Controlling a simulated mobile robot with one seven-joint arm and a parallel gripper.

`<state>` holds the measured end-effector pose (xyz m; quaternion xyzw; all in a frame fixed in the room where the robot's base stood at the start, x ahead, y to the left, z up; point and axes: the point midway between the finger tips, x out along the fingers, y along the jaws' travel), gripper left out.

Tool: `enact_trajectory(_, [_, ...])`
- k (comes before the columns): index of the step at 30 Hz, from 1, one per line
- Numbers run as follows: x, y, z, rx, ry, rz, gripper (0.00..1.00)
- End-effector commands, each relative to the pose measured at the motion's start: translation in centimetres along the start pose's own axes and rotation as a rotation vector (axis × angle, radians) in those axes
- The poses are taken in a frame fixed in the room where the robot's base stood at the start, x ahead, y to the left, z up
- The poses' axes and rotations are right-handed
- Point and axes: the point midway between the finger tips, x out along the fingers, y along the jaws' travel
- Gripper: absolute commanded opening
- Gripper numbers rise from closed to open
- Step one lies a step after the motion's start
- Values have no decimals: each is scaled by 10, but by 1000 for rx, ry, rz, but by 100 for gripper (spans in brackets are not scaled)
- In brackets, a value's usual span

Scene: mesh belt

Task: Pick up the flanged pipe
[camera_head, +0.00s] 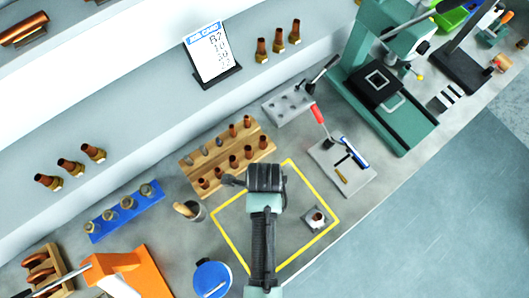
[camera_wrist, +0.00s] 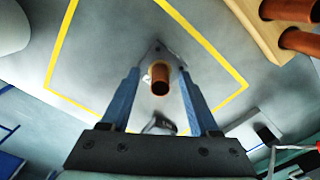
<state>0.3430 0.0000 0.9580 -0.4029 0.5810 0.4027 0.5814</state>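The flanged pipe (camera_head: 317,217) is a short copper tube standing upright on a grey square flange. It sits inside the yellow outline on the bench, near its right corner. In the wrist view, the copper tube (camera_wrist: 160,79) shows between and beyond my two blue fingers, with its grey flange behind it. My gripper (camera_wrist: 160,88) is open, its fingers spread on either side of the tube in the picture; I see no contact. In the head view my arm reaches over the yellow outline, with the hand (camera_head: 265,178) left of the pipe; the fingertips are not clear there.
A wooden block (camera_head: 187,161) with several copper pipes stands behind the outline. A grey plate with tools (camera_head: 327,168) lies to the right, and a green press (camera_head: 408,132) beyond it. The bench around the pipe is clear.

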Motion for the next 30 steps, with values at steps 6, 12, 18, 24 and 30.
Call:
enact_trajectory(6, [0, 0, 0, 0, 0, 0, 22])
enact_trajectory(12, [0, 0, 0, 0, 0, 0, 0])
enact_trajectory(18, [0, 0, 0, 0, 0, 0, 0])
enact_trajectory(24, [0, 0, 0, 0, 0, 1, 0])
enact_trajectory(30, [0, 0, 0, 0, 0, 1, 0])
